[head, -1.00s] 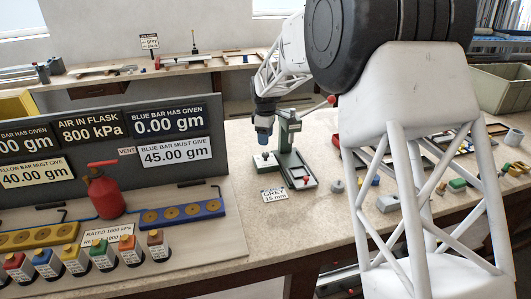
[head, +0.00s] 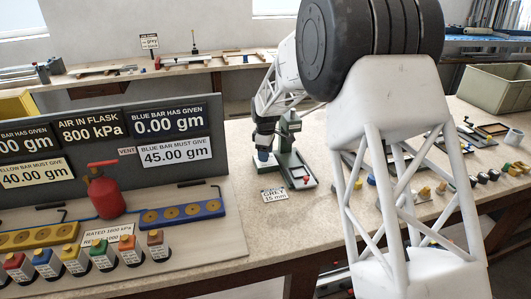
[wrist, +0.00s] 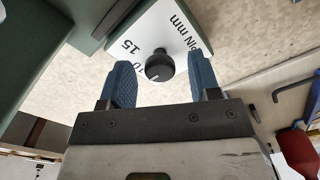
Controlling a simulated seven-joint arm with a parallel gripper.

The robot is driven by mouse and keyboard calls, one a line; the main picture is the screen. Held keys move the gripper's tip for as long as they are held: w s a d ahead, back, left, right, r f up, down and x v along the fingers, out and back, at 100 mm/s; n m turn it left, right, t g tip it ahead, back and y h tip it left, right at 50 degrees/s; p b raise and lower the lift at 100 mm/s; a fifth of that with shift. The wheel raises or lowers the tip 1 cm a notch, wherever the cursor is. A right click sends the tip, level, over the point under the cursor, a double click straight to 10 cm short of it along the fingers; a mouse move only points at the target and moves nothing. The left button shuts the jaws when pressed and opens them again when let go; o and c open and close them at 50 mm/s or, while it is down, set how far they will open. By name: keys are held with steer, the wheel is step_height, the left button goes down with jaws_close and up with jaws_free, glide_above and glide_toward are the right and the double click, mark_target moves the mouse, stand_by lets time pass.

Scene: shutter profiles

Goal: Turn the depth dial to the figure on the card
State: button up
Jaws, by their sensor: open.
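The depth dial (wrist: 158,68) is a small black round knob on a white plate (wrist: 185,25) marked 15 and "PIN mm"; another figure is partly covered by the knob. My gripper (wrist: 160,63) is open, with one blue finger on each side of the dial and visible gaps between. Which figure the dial points at cannot be told. In the head view my gripper (head: 263,154) is down at the plate beside the green press (head: 284,135), hiding the dial. The card (head: 274,195) lies on the bench in front and reads "GREY 15 mm".
The grey board (head: 212,130) with pressure and bar signs stands to the left, with a red flask (head: 104,192) before it. Small parts lie on the bench (head: 235,215) to the right, partly behind my arm. Bench around the card is clear.

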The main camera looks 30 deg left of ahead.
steer(key=c, duration=0.9)
steer(key=shift+m, duration=0.3)
steer(key=m, duration=1.1)
steer(key=shift+m, duration=0.3)
steer(key=o, duration=0.9)
